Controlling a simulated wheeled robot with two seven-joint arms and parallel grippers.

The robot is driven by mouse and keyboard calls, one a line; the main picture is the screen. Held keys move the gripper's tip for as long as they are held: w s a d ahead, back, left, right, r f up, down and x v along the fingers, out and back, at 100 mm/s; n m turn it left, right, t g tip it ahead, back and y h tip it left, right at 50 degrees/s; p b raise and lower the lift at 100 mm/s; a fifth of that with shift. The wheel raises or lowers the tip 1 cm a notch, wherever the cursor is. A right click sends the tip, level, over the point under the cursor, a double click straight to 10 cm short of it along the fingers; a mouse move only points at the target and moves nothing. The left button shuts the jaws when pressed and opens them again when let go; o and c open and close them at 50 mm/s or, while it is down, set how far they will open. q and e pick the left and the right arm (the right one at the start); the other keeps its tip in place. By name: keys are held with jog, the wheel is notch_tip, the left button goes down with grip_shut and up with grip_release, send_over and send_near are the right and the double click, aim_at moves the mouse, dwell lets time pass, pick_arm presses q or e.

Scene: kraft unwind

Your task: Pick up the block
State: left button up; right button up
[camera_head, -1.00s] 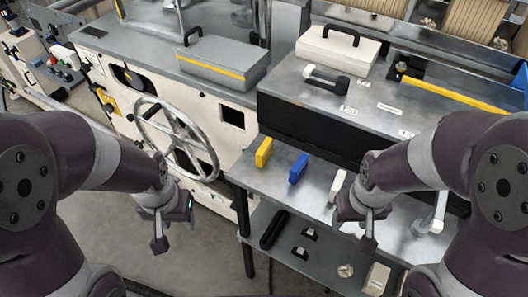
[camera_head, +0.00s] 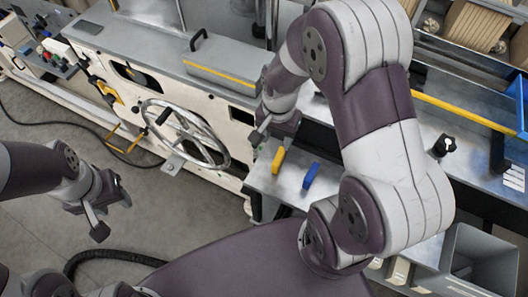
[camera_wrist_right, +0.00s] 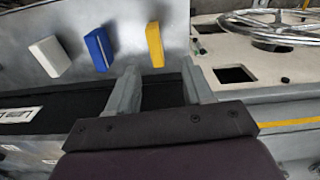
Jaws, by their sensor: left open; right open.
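A yellow block (camera_head: 278,160) and a blue block (camera_head: 310,176) stand on the metal shelf (camera_head: 262,184). The right wrist view shows the yellow block (camera_wrist_right: 155,44), the blue block (camera_wrist_right: 101,47) and a white block (camera_wrist_right: 50,57) in a row. The white block is hidden behind my right arm in the head view. My right gripper (camera_head: 263,132) is open and empty, near the yellow block. In the wrist view its fingers (camera_wrist_right: 160,80) point toward the yellow block, apart from it. My left gripper (camera_head: 98,218) is open and empty over the floor, far left of the blocks.
A handwheel (camera_head: 185,135) on the cream machine panel is left of the shelf. A grey case with a yellow stripe (camera_head: 225,68) lies on the machine top behind. A grey bin (camera_head: 482,255) is at lower right.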

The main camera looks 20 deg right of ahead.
aim_at(279, 158)
jog(key=f, duration=0.2)
jog(key=s+f, duration=0.1)
jog(key=shift+s+d+f, duration=0.1)
jog(key=shift+d+f, duration=0.15)
jog(key=shift+f, duration=0.15)
jog(key=f, duration=0.1)
jog(key=w+f, duration=0.1)
jog(key=shift+w+a+f+p, duration=0.1)
jog(key=shift+a+f+p, duration=0.1)
jog(key=shift+f+p, duration=0.1)
jog(key=f, duration=0.2)
jog(key=s+f+p, duration=0.1)
jog(key=f, duration=0.2)
jog(key=shift+d, duration=0.2)
jog(key=shift+w+f, duration=0.1)
jog(key=shift+a, duration=0.1)
jog(key=c, duration=0.7)
pick_arm(q)
jog(key=shift+d+r, duration=0.15)
jog(key=shift+r, duration=0.8)
pick_arm(e)
grip_shut()
